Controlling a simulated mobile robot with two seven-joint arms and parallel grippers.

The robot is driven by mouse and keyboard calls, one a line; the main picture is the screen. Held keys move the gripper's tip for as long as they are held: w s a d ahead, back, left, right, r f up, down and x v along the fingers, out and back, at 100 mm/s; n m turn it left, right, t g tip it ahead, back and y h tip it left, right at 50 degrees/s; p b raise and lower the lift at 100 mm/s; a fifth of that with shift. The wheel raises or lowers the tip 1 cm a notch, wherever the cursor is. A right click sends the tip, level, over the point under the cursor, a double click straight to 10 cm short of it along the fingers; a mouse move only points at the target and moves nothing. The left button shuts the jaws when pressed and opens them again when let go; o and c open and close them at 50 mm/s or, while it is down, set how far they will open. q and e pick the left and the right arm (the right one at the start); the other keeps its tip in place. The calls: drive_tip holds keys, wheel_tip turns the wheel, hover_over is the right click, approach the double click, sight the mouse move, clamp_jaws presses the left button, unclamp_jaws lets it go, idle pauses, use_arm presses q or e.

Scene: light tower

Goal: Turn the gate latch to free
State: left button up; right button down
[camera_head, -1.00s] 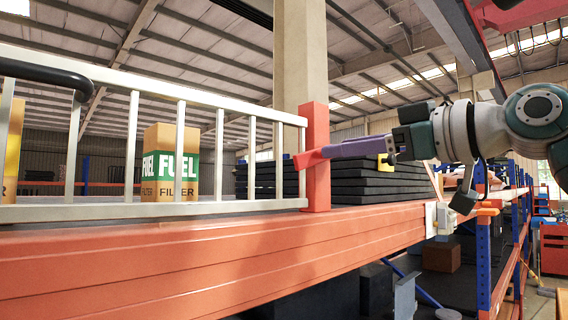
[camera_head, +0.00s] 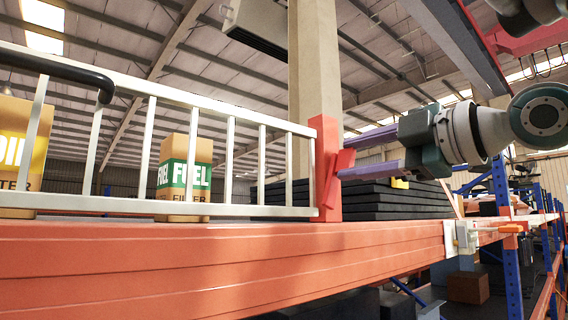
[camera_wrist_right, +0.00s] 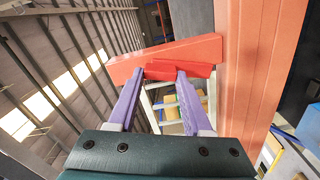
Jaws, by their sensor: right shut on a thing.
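The gate latch (camera_head: 341,163) is a red bar on the red post (camera_head: 325,132) at the right end of the white railing gate. In the head view it stands steeply tilted, its upper end leaning right. My right gripper (camera_head: 347,160) comes in from the right, its two purple fingers one above the other around the latch. In the right wrist view the latch (camera_wrist_right: 178,70) lies between the fingertips (camera_wrist_right: 165,74), across the post (camera_wrist_right: 195,48). The gripper is shut on it. My left gripper is not in view.
The white gate railing (camera_head: 232,165) runs left along the orange beam (camera_head: 200,262). Fuel filter boxes (camera_head: 185,178) stand behind it. A stack of black slabs (camera_head: 395,203) lies behind the post. A white bracket with an orange handle (camera_head: 467,238) sits on the beam's right end.

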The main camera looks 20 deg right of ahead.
drive_tip(key=n+p, duration=0.1)
drive_tip(key=n, duration=0.2)
drive_tip(key=shift+a+n, duration=0.15)
drive_tip(key=shift+n, duration=0.15)
drive_tip(key=shift+n+p, duration=0.3)
drive_tip(key=shift+c, duration=1.6)
unclamp_jaws()
